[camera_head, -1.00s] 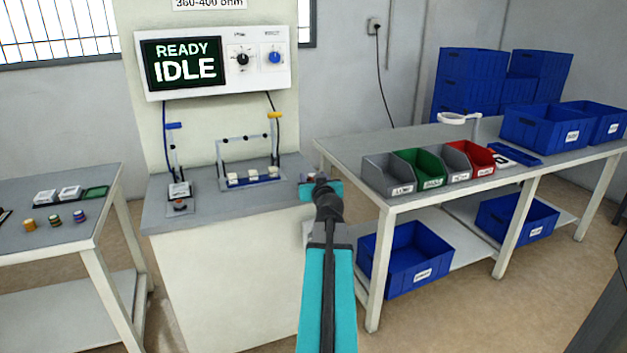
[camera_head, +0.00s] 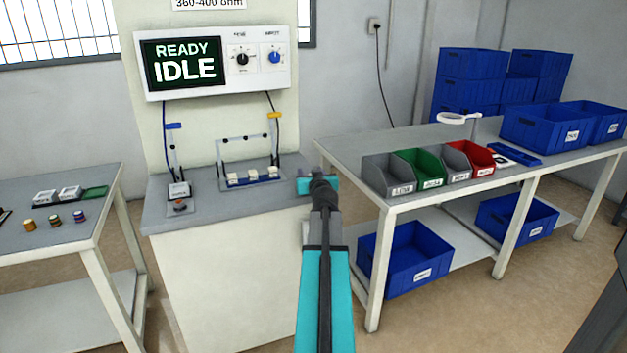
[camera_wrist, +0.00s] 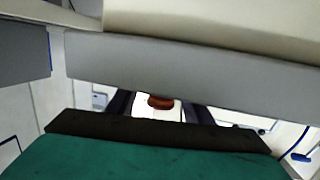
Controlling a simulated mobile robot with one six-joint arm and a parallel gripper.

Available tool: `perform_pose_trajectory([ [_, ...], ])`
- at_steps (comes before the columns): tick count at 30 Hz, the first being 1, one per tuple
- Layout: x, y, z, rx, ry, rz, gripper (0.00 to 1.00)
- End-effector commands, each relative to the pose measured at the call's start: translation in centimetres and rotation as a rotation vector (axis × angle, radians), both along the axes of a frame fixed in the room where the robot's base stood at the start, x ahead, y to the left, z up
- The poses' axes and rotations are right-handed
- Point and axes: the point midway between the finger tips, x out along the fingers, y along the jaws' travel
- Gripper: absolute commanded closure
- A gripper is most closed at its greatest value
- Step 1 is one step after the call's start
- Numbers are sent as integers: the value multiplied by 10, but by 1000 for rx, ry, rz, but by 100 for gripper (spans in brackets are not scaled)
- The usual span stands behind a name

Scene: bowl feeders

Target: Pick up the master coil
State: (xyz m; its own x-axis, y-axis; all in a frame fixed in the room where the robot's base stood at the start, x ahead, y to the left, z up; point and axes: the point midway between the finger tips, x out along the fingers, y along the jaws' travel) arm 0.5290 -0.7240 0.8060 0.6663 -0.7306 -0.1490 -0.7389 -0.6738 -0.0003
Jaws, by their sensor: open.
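My gripper (camera_head: 318,185) is at the right end of the grey test counter, with its teal body and dark wrist hiding what lies there in the head view. In the wrist view, its two dark fingers (camera_wrist: 157,108) are open and apart. A small reddish-brown round thing (camera_wrist: 160,101), which looks like the master coil, shows between them against a white patch. Its lower part is cut off by my gripper body. I cannot tell whether the fingers touch it.
The counter (camera_head: 225,205) holds a fixture with white blocks (camera_head: 254,176) left of my gripper. Several coils (camera_head: 54,221) stand on the left table. Coloured bins (camera_head: 418,170) line the right table's front edge. The screen (camera_head: 183,62) reads READY IDLE.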

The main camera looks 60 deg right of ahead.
Motion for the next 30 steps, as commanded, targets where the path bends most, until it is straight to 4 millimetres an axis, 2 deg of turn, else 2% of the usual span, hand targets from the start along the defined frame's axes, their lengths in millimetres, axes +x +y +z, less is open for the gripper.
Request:
perform_pose_trajectory([
  [15, 0, 0, 0, 0, 0, 0, 54],
  [23, 0, 0, 0, 0, 0, 0, 98],
  [30, 0, 0, 0, 0, 0, 0, 99],
])
